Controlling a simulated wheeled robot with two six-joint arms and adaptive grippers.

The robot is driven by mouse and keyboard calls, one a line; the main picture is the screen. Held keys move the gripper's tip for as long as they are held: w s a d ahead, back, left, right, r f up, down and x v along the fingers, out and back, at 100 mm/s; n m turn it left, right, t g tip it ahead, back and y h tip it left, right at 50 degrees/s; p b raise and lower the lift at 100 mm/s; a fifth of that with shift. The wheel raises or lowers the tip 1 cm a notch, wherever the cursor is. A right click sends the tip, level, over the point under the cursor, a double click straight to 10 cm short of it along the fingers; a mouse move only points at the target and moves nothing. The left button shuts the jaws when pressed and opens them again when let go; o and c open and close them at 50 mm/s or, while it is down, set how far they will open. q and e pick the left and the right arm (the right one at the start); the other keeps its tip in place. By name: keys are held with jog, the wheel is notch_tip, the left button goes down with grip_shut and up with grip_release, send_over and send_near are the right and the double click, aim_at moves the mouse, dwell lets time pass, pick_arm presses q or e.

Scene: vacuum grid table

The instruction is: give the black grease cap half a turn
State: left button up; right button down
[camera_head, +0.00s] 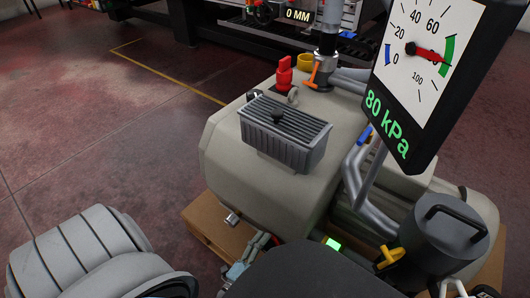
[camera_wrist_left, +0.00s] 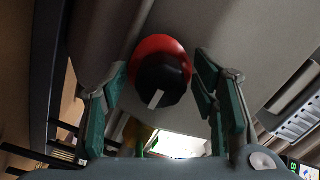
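The black grease cap (camera_wrist_left: 163,83) shows in the left wrist view, with a white line mark that points down and slightly left. It sits on a red round base (camera_wrist_left: 158,47) against a pale grey surface. My left gripper (camera_wrist_left: 163,88) is open, with one teal-padded finger on each side of the cap. Gaps show between the pads and the cap. In the head view my left gripper (camera_head: 258,245) is small and partly covered, low at the front of the beige tank (camera_head: 250,180). I cannot make out the cap there. My right gripper is not clearly visible.
On the tank stand a ribbed grey box (camera_head: 285,140) and a red knob (camera_head: 285,72). A gauge panel (camera_head: 425,75) reads 80 kPa at upper right. A dark grey canister (camera_head: 440,240) stands at the right. The floor at the left is clear.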

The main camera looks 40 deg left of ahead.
pick_arm(q)
jog(key=s+d, duration=0.1)
jog(key=s, duration=1.1)
